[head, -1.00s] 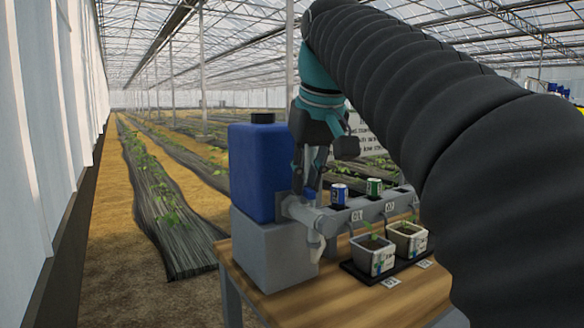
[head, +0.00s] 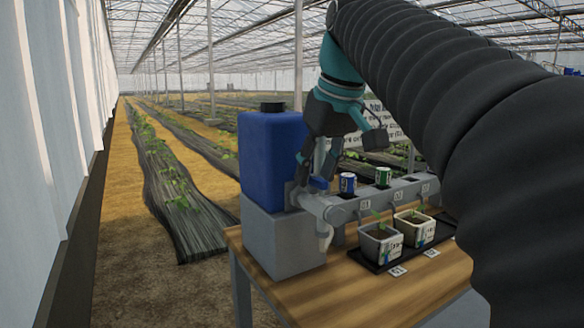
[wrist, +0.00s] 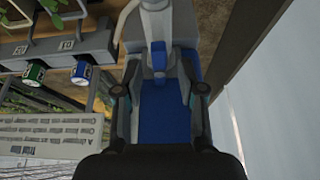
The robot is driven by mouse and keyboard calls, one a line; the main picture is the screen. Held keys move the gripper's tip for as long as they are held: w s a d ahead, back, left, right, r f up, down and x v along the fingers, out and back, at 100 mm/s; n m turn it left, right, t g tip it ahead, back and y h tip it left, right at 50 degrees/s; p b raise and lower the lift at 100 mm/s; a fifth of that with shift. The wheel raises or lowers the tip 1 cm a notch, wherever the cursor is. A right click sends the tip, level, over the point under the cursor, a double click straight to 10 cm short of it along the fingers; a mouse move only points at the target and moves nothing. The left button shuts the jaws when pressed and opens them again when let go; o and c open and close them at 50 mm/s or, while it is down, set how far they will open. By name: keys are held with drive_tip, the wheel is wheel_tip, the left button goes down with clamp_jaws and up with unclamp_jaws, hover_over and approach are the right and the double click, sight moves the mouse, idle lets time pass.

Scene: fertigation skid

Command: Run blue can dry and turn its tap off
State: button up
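A large blue canister (head: 262,160) with a black cap stands on a grey block. A pipe (head: 322,205) comes from its right side, with a blue tap handle (head: 319,183) on it. A small blue can (head: 347,184) stands farther right on the grey rail; it also shows in the wrist view (wrist: 82,71). My gripper (head: 317,172) is over the tap beside the canister, fingers pointing down. In the wrist view its fingers (wrist: 160,92) are apart with nothing gripped; the blue handle (wrist: 158,57) lies just beyond them. Liquid level is not visible.
A small green can (head: 383,177) stands right of the blue can. Two potted seedlings (head: 380,245) sit on a black tray in front of the rail. Bare wooden tabletop (head: 360,295) lies in front. A sign (wrist: 50,130) stands behind.

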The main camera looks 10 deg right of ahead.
drive_tip(key=v, duration=0.7)
drive_tip(key=shift+r, duration=0.2)
drive_tip(key=shift+s, duration=0.1)
idle(0.3)
